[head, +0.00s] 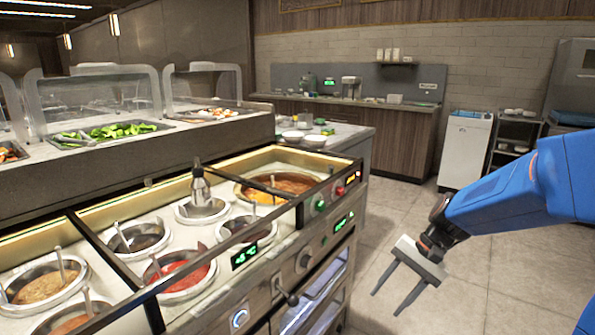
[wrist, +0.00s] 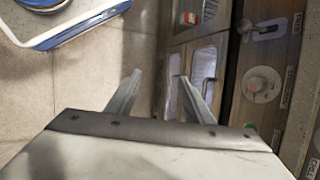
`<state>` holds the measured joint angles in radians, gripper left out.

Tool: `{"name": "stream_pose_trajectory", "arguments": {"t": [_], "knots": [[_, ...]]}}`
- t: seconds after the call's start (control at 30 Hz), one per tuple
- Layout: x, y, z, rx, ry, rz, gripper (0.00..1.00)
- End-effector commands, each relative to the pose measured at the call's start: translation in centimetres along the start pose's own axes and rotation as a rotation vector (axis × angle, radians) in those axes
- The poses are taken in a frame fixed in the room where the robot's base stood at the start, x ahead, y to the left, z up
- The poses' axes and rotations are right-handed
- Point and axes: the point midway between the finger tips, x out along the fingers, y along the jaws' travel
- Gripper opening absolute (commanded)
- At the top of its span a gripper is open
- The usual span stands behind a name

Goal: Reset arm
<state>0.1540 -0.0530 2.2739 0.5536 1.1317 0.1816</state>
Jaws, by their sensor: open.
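My gripper (head: 393,292) is at the right in the head view, at the end of my blue arm. Its two fingers are apart and point down to the left over the bare floor. Nothing is between them. In the wrist view my gripper (wrist: 154,92) also shows open and empty, with floor and the counter's front beyond the fingers. It is apart from the sauce counter (head: 310,235), which stands to its left in the head view.
The counter holds several sauce wells with ladles, including a red sauce (head: 183,277), and a bottle (head: 199,187). Knobs and a handle (head: 288,294) stick out of its front. A white bin (head: 466,150) and a dark shelf cart (head: 514,145) stand behind. The floor (head: 420,235) between is clear.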

Motion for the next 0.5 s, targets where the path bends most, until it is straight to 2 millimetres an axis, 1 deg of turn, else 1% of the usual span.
{"name": "stream_pose_trajectory", "arguments": {"t": [0.03,0.1,0.5], "knots": [[-0.5,0.4,1.1,-0.034,0.026,0.012,0.47],[-1.1,1.0,2.2,-0.079,0.060,0.033,0.47],[-4.1,5.3,8.2,-0.334,0.261,0.149,0.47]]}}
